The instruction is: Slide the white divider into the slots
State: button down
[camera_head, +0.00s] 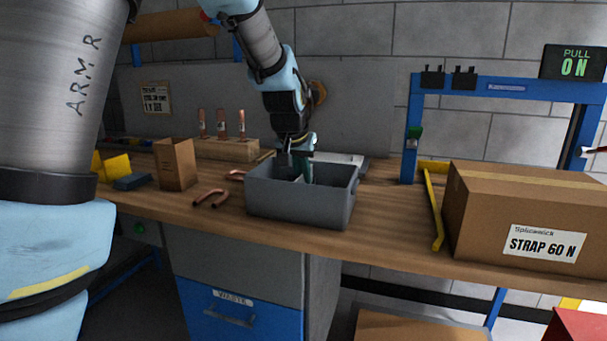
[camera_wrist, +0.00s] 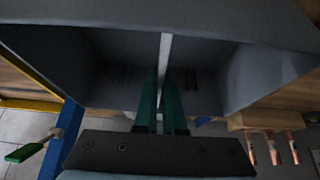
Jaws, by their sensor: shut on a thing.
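The grey box (camera_head: 293,203) stands open on the workbench in the head view. In the wrist view its walls (camera_wrist: 85,50) surround the fingers, with ridges like slots (camera_wrist: 126,76) on the far inner wall. My gripper (camera_head: 301,178) reaches down into the box from above, its green fingers partly hidden by the front wall. In the wrist view my gripper (camera_wrist: 163,75) is shut on the white divider (camera_wrist: 165,52), which shows as a thin pale strip seen edge-on between the fingers. Whether the divider's edges sit in the slots is hidden.
Bent copper tubes (camera_head: 211,197) and a small cardboard box (camera_head: 176,164) lie left of the grey box. A wooden rack (camera_head: 226,149) holds upright copper pieces behind. A yellow bar (camera_head: 433,209) and a large carton (camera_head: 530,210) stand right. Bare bench lies between box and bar.

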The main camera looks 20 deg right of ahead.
aim_at(300, 177)
jog(key=shift+f+b, duration=1.3)
jog(key=shift+f, duration=0.65)
jog(key=c, duration=0.9)
grip_release()
jog(key=v, duration=1.1)
jog(key=shift+f+b, duration=0.1)
jog(key=shift+b, duration=0.2)
